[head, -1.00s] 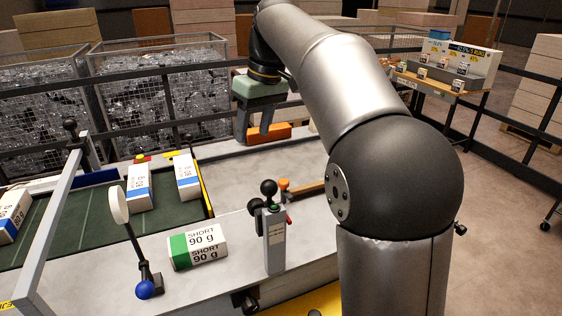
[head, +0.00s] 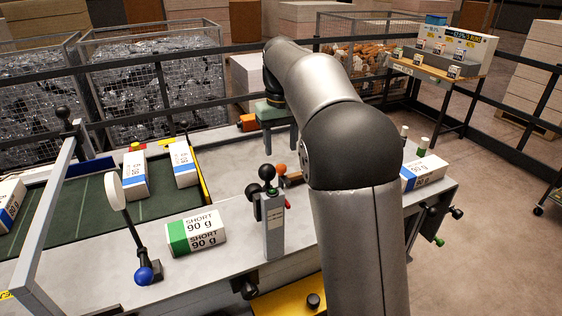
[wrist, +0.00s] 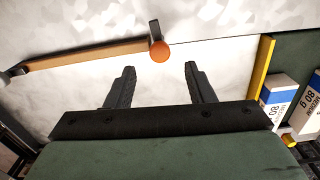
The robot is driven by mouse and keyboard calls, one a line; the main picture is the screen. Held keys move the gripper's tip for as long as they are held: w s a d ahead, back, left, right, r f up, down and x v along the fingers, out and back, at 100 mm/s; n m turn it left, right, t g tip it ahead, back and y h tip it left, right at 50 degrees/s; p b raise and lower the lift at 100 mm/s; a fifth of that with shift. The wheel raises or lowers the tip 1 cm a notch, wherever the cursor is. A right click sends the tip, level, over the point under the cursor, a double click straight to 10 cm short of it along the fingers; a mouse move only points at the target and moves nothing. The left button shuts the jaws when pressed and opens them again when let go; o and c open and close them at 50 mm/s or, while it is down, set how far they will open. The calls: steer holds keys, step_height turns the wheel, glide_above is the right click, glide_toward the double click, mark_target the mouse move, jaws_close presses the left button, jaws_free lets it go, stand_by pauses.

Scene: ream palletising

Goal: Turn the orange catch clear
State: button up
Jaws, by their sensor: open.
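The orange catch shows as a round orange knob (wrist: 160,51) at the end of a long tan bar (wrist: 85,53) in the wrist view. In the head view the orange knob (head: 280,169) is beside a grey post with black ball knobs (head: 272,222), and my arm hides most of the bar. My gripper (wrist: 160,68) is open and empty, its fingers pointing toward the knob. The knob appears just beyond the fingertips, between their lines, apart from them. In the head view my gripper (head: 281,148) is over the table behind the knob.
A white ream with a green band (head: 197,233) lies left of the post. Several blue-banded reams lie on the green belt (head: 90,215). A blue-ball lever (head: 144,274) stands at the front left.

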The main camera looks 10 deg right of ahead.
mark_target(281, 166)
steer(key=shift+f, duration=2.75)
